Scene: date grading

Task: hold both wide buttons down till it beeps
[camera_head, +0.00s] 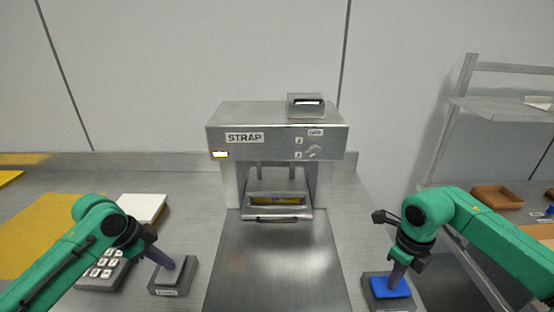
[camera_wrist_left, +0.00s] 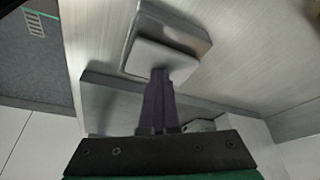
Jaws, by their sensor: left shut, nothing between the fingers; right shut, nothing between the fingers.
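A wide button with a pale grey pad (camera_head: 176,274) sits in a grey housing on the bench at the front left. My left gripper (camera_head: 169,265) is shut and empty, its tips at the pad; in the left wrist view the tips (camera_wrist_left: 160,72) overlap the edge of the pale pad (camera_wrist_left: 150,58). A second wide button with a blue pad (camera_head: 383,289) sits at the front right. My right gripper (camera_head: 395,286) is shut and empty, pointing down with its tips at the blue pad. I cannot tell how far either pad is pressed.
A steel machine labelled STRAP (camera_head: 275,130) stands between the buttons, a small lamp (camera_head: 220,154) lit on its front. A keypad (camera_head: 103,272) and a white block (camera_head: 142,206) are at left.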

